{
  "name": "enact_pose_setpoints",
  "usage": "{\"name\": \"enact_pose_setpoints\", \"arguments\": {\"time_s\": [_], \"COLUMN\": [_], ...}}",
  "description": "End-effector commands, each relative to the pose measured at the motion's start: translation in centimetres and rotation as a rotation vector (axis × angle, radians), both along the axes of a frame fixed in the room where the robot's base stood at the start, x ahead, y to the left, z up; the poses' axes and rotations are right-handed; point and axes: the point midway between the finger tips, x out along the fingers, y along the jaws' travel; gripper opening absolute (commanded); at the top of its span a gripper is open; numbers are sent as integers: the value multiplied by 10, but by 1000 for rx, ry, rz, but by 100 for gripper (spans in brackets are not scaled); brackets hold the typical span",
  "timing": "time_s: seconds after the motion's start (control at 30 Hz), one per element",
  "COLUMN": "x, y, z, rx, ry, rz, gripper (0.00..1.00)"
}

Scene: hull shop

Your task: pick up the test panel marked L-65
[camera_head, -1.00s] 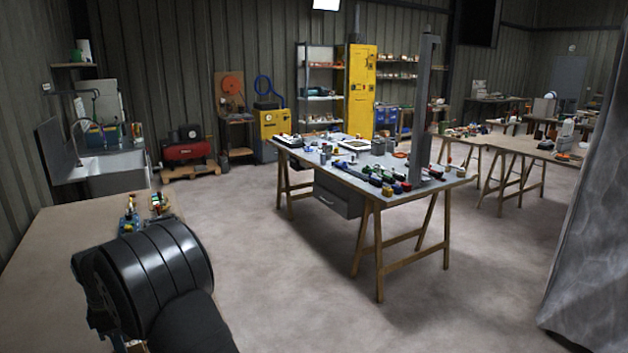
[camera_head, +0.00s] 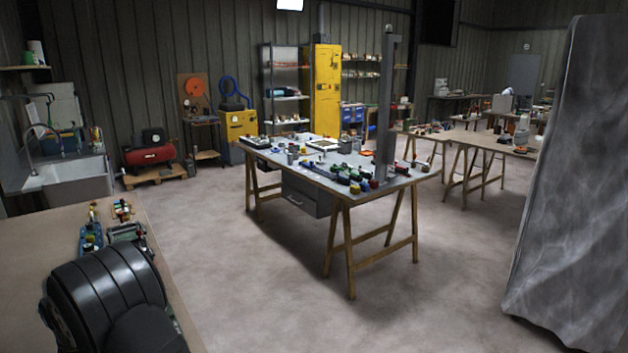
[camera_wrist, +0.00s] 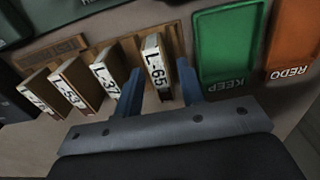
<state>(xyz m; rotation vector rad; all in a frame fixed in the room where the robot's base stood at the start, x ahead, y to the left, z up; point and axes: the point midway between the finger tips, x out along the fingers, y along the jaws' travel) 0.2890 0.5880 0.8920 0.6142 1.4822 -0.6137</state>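The test panel marked L-65 (camera_wrist: 157,65) stands in a wooden rack (camera_wrist: 100,47) in the wrist view, its white label facing the camera. My gripper (camera_wrist: 160,88) is open, with one blue finger on each side of this panel. A gap shows between the left finger and the panel; whether the right finger touches it I cannot tell. To the left stand panels L-37 (camera_wrist: 106,78), L-53 (camera_wrist: 72,88) and another (camera_wrist: 36,92) whose label is hard to read. In the head view my dark arm hides the gripper and the panels.
In the wrist view a green KEEP tray (camera_wrist: 228,45) lies right of the rack, with an orange REDO tray (camera_wrist: 293,42) beyond it. In the head view small items (camera_head: 108,232) stand on the near-left bench (camera_head: 40,230). A cluttered grey worktable (camera_head: 345,190) stands mid-floor.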

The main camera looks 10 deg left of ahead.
Motion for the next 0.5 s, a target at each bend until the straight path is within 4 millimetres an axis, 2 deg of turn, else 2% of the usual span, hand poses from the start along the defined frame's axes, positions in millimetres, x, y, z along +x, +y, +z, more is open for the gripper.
{"name": "enact_pose_setpoints", "arguments": {"time_s": [0.07,0.2,0.27,0.5], "x": [0,0,0,0], "y": [0,0,0,0], "z": [0,0,0,8], "rx": [0,0,0,1], "ry": [0,0,0,-1], "rz": [0,0,0,0], "gripper": [36,9,0,0]}}
